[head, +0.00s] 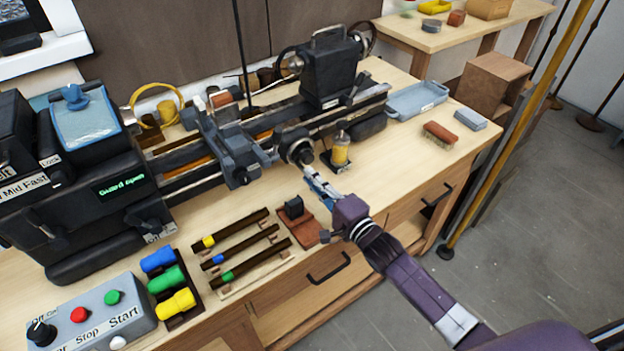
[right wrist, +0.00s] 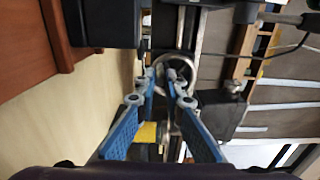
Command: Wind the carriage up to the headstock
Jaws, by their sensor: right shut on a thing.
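The dark lathe stands along the back of the bench. Its headstock (head: 105,165) is the black block at the left, with a green lit sign. The grey-blue carriage (head: 222,138) sits on the bed a little right of the headstock, with a gap of bare bed between them. A round handwheel (head: 296,147) faces the front, right of the carriage. My right gripper (head: 310,176) reaches it from the front right and is shut on it. In the right wrist view the fingertips (right wrist: 172,82) close at the metal ring of the handwheel (right wrist: 178,62). My left gripper is out of view.
The tailstock (head: 330,68) stands farther right on the bed. A yellow oiler (head: 340,150) is close to my right gripper. A reddish block (head: 303,228) and several tools in a rack (head: 240,250) lie in front. A control box (head: 90,315) sits front left.

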